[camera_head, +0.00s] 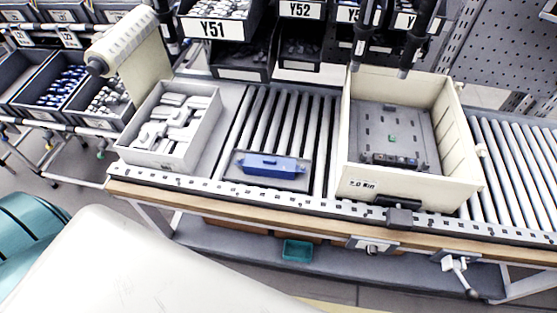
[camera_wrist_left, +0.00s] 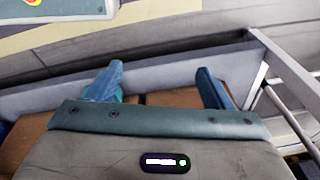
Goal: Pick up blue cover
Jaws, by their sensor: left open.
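The blue cover (camera_head: 268,163) lies on a dark flat tray (camera_head: 284,182) on the roller conveyor, between the grey parts box and the large beige box. In the left wrist view my left gripper (camera_wrist_left: 160,86) is open, with two blue fingers wide apart and nothing visible between them. The cover does not show in the left wrist view. Neither gripper shows in the head view, so the distance from the gripper to the cover cannot be told.
A grey box of white parts (camera_head: 204,98) stands left of the cover. A beige box (camera_head: 360,176) with a dark grey panel inside stands right. Two dark tools (camera_head: 414,45) hang above it. A conveyor edge rail (camera_head: 230,195) runs in front; bare rollers lie behind the cover.

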